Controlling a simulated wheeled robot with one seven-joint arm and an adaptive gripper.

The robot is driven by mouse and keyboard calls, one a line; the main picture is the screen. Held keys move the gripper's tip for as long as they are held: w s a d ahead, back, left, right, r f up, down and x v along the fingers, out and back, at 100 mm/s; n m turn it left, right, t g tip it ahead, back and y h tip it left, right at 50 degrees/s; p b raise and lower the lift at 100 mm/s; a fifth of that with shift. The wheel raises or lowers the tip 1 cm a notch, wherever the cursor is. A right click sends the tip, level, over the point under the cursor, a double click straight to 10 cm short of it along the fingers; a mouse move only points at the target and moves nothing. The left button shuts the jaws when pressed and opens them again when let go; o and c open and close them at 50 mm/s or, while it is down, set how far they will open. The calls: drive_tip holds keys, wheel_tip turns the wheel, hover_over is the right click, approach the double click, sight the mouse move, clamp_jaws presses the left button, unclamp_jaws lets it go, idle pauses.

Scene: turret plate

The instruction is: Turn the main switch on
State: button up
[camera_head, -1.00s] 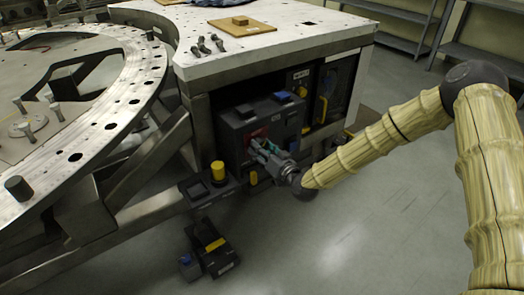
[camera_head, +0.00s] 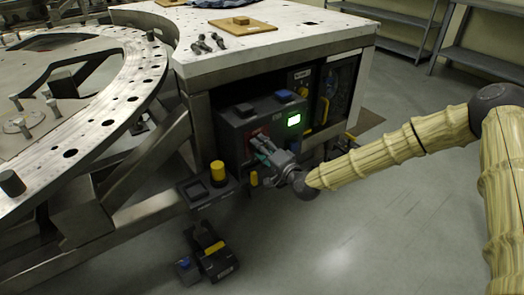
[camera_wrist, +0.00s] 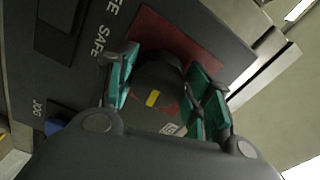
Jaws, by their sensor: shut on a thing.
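The main switch is a dark rotary knob with a yellow mark (camera_wrist: 158,88) on a red plate (camera_wrist: 190,45), seen in the wrist view. It is on the front of a dark control box (camera_head: 236,124) under the white-topped bench. My gripper (camera_head: 262,148) is at the box's front. In the wrist view my gripper (camera_wrist: 165,90) has its teal fingers on both sides of the knob, shut on it. A small screen (camera_head: 294,120) on the box glows green. In the head view the knob is mostly hidden behind the gripper.
A pedestal with a yellow button (camera_head: 217,171) stands left of my gripper. A pedal unit (camera_head: 212,250) lies on the floor. The big round plate (camera_head: 95,125) is at left. The floor at right is clear apart from shelves at the back.

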drive_tip(key=shift+w+d+m, duration=0.1)
drive_tip(key=shift+m, duration=0.5)
drive_tip(key=o, duration=1)
drive_tip(key=shift+o, duration=0.2)
drive_tip(key=v, duration=1.2)
